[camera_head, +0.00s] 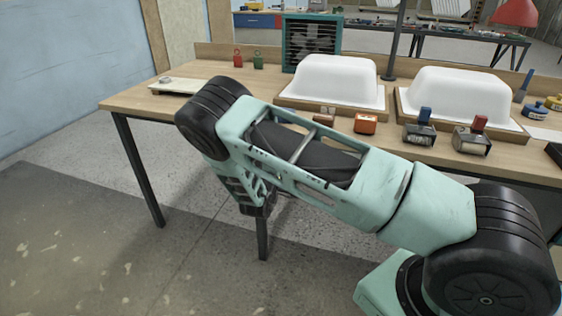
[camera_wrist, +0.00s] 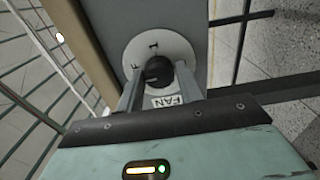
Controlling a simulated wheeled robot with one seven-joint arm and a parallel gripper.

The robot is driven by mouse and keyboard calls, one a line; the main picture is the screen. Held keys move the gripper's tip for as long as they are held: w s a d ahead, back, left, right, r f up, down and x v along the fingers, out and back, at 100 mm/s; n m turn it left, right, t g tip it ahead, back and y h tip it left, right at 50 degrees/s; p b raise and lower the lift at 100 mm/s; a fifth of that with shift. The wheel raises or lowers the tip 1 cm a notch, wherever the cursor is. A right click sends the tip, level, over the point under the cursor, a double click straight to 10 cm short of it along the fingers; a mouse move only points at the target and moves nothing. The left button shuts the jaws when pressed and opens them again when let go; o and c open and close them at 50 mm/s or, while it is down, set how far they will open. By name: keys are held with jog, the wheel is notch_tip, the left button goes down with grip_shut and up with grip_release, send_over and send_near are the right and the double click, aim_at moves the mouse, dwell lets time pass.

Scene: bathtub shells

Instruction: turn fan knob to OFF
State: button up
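The fan knob (camera_wrist: 158,71) is a small dark round knob on a white round dial (camera_wrist: 158,45) in the wrist view. The dial has dark marks at its top and left, too small to read surely; which mark the knob points to is unclear. An upside-down FAN label (camera_wrist: 166,102) sits just below it. My gripper (camera_wrist: 158,75) has one finger on each side of the knob, apart, with what looks like a narrow gap at each side. In the head view my arm hides the knob. A teal louvred box (camera_head: 294,42), seemingly the fan, stands at the table's back.
The wooden table (camera_head: 135,103) holds two white tub shells (camera_head: 333,80) (camera_head: 453,88), an orange block (camera_head: 366,124) and metal-framed tools (camera_head: 420,128). A dark table leg (camera_head: 140,172) stands left of my arm. The floor (camera_head: 60,235) at left is clear.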

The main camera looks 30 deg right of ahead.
jog(key=shift+o, duration=1.2)
jog(key=v, duration=1.7)
jog(key=shift+a, duration=0.2)
jog(key=shift+s, duration=0.15)
